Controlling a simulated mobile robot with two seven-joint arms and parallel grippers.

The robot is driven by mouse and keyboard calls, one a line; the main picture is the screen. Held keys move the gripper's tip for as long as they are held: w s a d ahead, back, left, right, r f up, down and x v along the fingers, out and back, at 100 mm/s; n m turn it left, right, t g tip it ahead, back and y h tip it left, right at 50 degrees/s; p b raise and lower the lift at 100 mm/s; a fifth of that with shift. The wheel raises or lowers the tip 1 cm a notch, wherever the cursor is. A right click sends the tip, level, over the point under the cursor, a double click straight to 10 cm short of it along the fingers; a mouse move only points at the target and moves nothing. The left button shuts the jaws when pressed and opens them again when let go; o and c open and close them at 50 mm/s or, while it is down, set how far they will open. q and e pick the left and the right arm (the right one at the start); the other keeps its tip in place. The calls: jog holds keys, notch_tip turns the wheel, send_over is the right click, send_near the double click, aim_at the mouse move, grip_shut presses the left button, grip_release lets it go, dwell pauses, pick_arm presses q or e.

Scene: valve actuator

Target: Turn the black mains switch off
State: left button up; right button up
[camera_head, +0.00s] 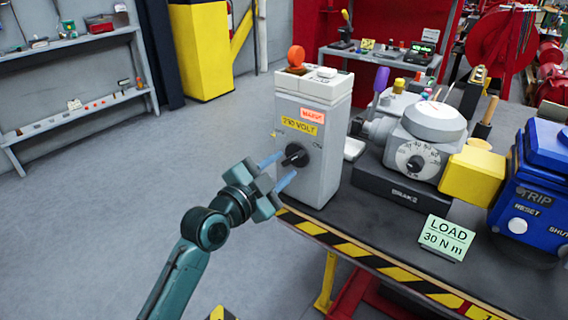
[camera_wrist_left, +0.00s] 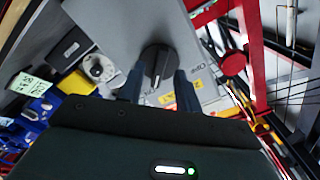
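The black mains switch (camera_head: 296,154) is a round knob with a raised bar on the front of a grey cabinet (camera_head: 322,150), under a yellow voltage label and a red label. My left gripper (camera_head: 278,170) is in front of the cabinet, its two blue fingers apart and pointing at the knob. In the left wrist view the knob (camera_wrist_left: 158,66) lies ahead, between the fingertips of the left gripper (camera_wrist_left: 160,82). I cannot tell whether the fingers touch it. Small lettering beside the knob is too small to read surely. My right gripper is not in view.
The cabinet stands on a dark workbench (camera_head: 392,272) with a striped front edge. Right of it are a grey dial unit (camera_head: 415,160), a yellow coupling (camera_head: 472,176), a blue trip unit (camera_head: 535,190) and a LOAD sign (camera_head: 446,238). The floor at left is clear.

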pick_arm(q)
jog(key=shift+x, duration=0.95)
grip_shut()
